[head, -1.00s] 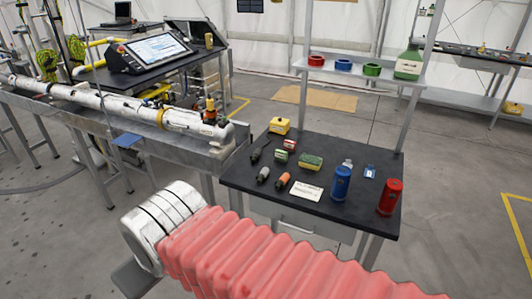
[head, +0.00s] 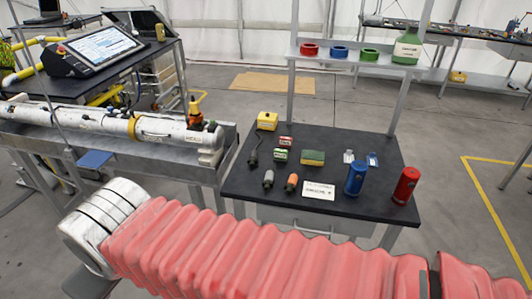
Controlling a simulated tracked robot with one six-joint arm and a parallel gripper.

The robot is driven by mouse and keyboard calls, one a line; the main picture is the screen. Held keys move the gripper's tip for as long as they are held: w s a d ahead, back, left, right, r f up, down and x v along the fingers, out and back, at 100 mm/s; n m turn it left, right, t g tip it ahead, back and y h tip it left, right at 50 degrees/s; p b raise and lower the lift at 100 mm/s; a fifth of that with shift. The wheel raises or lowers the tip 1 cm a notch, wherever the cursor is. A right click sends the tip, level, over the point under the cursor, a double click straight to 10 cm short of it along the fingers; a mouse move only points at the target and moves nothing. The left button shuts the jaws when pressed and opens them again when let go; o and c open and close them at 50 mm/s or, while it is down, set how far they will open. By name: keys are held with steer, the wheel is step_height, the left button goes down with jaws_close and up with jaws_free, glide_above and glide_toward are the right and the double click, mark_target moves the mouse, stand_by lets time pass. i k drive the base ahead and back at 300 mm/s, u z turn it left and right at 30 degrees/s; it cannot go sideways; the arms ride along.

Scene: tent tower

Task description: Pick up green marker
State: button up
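I cannot clearly make out a green marker. Small items lie on the black tabletop (head: 240,188) in the head view: a dark one with a thin end (head: 254,154), a grey cylindrical one (head: 268,179) and an orange-and-dark one (head: 291,182). Small green (head: 280,155) and red (head: 286,141) pieces lie behind them. My arm, in a red ribbed sleeve, crosses the bottom of the view in front of the table. My gripper's fingers do not show.
The table also holds a yellow box (head: 267,121), a green-and-yellow sponge (head: 312,157), a white card (head: 318,190), a blue can (head: 355,178) and a red can (head: 405,186). Tape rolls (head: 309,49) and a green bottle (head: 407,49) stand on the shelf above. A pipe bench (head: 215,177) is left.

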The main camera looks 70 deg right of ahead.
mark_target(279, 155)
steer(key=i, duration=1.05)
steer(key=z, duration=1.6)
